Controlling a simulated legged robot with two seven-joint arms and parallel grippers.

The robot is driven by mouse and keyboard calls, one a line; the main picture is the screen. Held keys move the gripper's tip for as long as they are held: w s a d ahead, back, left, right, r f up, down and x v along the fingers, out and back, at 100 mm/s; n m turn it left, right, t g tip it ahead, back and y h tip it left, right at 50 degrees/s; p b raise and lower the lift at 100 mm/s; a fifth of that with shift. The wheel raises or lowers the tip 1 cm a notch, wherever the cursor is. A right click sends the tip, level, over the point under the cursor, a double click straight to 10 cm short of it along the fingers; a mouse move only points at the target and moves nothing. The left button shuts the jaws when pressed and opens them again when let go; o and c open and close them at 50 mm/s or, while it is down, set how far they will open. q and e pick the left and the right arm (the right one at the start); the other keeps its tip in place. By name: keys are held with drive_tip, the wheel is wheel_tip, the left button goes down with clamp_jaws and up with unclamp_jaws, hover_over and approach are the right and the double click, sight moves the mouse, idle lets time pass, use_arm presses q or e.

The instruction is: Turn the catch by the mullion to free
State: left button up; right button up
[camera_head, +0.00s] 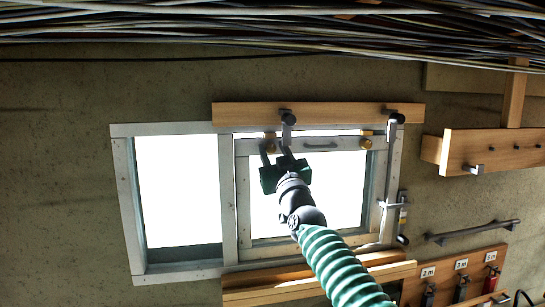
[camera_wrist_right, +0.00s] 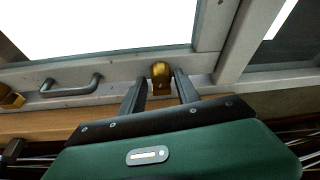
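The brass catch by the mullion (camera_head: 270,142) sits on the top rail of the sliding window sash, close to the pale mullion (camera_head: 229,195). In the right wrist view the catch (camera_wrist_right: 162,73) stands upright between my fingertips, with a narrow gap visible on each side. My right gripper (camera_head: 274,148) reaches up from below, its fingers apart on either side of the catch; it also shows in the right wrist view (camera_wrist_right: 160,80). A second brass catch (camera_head: 366,143) is at the sash's right end. My left gripper is not in view.
A grey bar handle (camera_head: 320,146) lies on the sash rail between the catches. A wooden beam with brackets (camera_head: 340,114) runs just above, and cables (camera_head: 270,25) hang across the ceiling. A latch bar (camera_head: 394,205) is at the right frame. Tools hang lower right.

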drive_tip(key=shift+o, duration=0.8)
drive_tip(key=shift+s+a+f, duration=0.1)
drive_tip(key=shift+s+f, duration=0.05)
drive_tip(key=shift+f, duration=0.05)
drive_tip(key=shift+f, duration=0.1)
drive_tip(key=shift+f+b, duration=0.2)
drive_tip(key=shift+b, duration=0.1)
drive_tip(key=b+v, duration=1.6)
drive_tip(key=shift+s, duration=0.35)
drive_tip(key=shift+r, duration=0.1)
